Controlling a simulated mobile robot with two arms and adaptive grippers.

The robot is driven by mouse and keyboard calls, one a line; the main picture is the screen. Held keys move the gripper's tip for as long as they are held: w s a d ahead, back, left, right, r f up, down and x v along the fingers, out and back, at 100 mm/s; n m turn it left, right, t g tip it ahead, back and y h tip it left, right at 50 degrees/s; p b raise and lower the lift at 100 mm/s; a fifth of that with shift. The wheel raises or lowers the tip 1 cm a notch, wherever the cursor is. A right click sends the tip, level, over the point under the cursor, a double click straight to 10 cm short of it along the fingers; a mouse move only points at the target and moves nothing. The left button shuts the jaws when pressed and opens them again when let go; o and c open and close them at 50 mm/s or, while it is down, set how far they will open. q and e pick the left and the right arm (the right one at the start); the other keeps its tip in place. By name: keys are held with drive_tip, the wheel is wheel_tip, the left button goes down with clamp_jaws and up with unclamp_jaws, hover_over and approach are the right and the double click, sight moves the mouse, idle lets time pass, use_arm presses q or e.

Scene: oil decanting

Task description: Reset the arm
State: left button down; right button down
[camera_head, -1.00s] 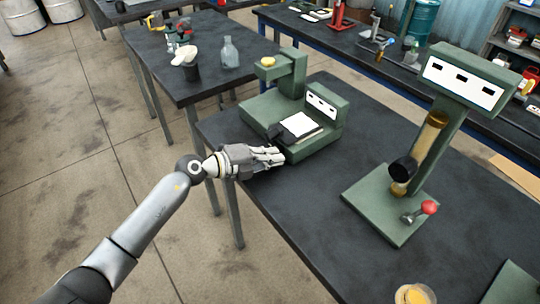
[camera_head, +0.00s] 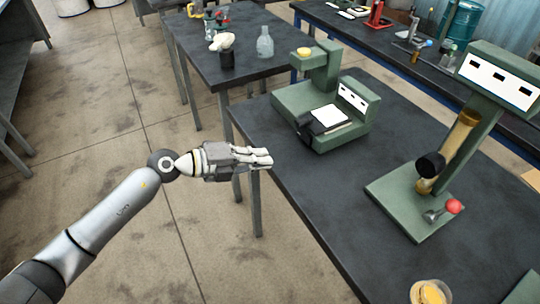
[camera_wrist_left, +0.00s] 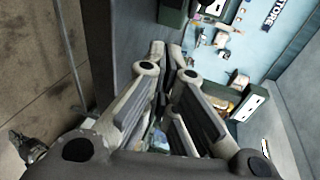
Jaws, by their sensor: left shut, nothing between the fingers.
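My left gripper (camera_head: 268,159) reaches in from the left in the head view, at the left edge of the dark table (camera_head: 330,210). Its fingers are together and hold nothing. In the left wrist view the fingers of my left gripper (camera_wrist_left: 168,52) point up the picture with their tips close together. The green machine with a white pad (camera_head: 327,118) stands on the table beyond the gripper, with a clear gap between them. My right gripper is not in view.
A tall green stand (camera_head: 412,206) with an amber tube and a red-knobbed lever is on the right. A cup with yellow contents (camera_head: 430,293) is at the near edge. A glass bottle (camera_head: 265,42) stands on the back table. Open floor lies left.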

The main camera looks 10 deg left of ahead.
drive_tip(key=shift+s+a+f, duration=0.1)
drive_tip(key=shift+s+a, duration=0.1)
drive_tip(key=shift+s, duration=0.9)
